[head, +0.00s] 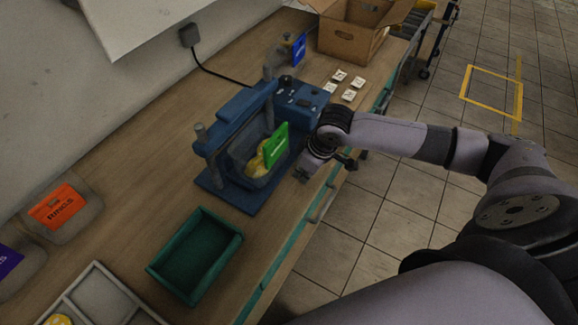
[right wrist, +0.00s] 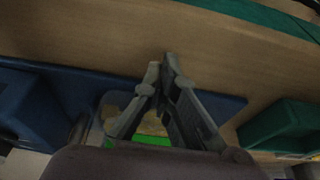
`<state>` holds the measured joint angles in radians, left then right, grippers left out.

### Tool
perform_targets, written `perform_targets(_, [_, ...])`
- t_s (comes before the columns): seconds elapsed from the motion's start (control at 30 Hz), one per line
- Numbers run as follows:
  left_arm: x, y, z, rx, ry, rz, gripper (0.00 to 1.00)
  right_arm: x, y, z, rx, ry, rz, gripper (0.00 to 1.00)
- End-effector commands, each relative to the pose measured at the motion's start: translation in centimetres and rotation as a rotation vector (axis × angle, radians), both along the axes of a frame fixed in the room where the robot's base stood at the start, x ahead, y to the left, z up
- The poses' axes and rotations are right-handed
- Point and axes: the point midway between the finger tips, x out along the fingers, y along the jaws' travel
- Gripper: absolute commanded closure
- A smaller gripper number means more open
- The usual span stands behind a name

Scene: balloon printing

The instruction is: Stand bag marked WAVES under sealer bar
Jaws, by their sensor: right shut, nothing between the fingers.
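The blue sealer (head: 235,110) stands on the bench, its bar running across the top of the frame. A grey bag with a green label (head: 276,145) and yellow contents sits inside the frame, below the bar; I cannot read its label. A card or bag with a blue label (head: 299,49) shows behind the sealer, its text unclear. My right gripper (head: 303,177) is shut and empty at the sealer's front side, apart from the bag. In the right wrist view its fingertips (right wrist: 166,62) meet above the bench, with a bit of green label (right wrist: 150,140) behind. My left gripper is out of view.
A green tray (head: 236,239) stands in front of the sealer. A bag marked RINGS (head: 60,207) and a purple-labelled bag (head: 9,262) are at left. A divided white tray (head: 97,268) is lower left. A cardboard box (head: 340,42) and several small white cards (head: 349,95) lie beyond.

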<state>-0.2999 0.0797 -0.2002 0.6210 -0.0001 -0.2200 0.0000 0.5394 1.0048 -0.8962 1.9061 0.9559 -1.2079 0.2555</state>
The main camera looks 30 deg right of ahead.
Motion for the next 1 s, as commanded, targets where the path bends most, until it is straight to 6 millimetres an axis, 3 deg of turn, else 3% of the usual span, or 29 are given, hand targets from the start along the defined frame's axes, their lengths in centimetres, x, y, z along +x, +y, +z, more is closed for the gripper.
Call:
perform_targets(0.07, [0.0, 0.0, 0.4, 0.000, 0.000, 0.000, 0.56, 0.3, 0.3, -1.5, 0.000, 0.003, 0.002, 1.00])
perform_targets(0.3, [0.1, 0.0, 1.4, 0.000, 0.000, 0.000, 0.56, 3.2, 1.8, -1.1, -0.001, -0.001, 0.001, 1.00])
perform_targets(0.77, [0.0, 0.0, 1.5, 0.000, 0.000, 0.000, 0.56, 3.8, 2.1, -1.2, -0.002, 0.000, 0.003, 1.00])
perform_targets(1.0, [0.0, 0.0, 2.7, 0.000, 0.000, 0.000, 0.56, 5.0, 2.8, -0.9, 0.000, 0.000, -0.001, 1.00])
